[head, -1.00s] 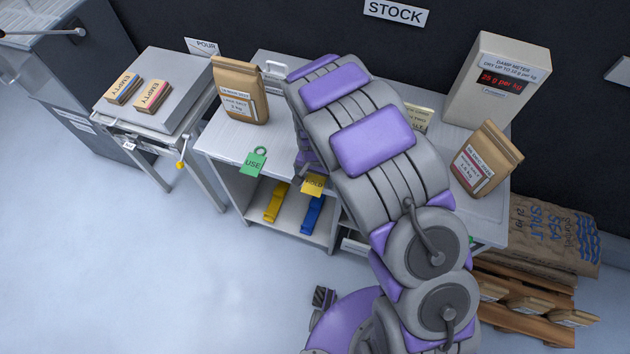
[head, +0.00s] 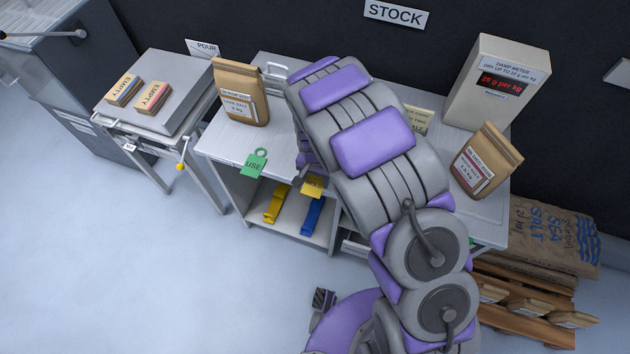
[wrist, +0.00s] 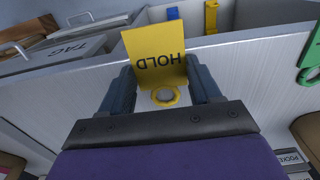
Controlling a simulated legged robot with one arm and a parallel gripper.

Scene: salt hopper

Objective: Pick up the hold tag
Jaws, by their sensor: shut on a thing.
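The yellow hold tag (wrist: 155,55) hangs at the front edge of the table, and its ring (wrist: 165,96) lies between the fingers in the wrist view. My gripper (wrist: 165,90) is shut on the tag near its ring, with a dark finger at each side. In the head view the tag (head: 313,187) shows at the table's front edge, left of my arm.
A green USE tag (head: 254,163) hangs to the left on the same table (head: 228,139). Yellow (head: 276,203) and blue (head: 312,215) items stand on the shelf below. Paper bags (head: 240,92) (head: 486,160) and a damp meter (head: 494,82) stand on top.

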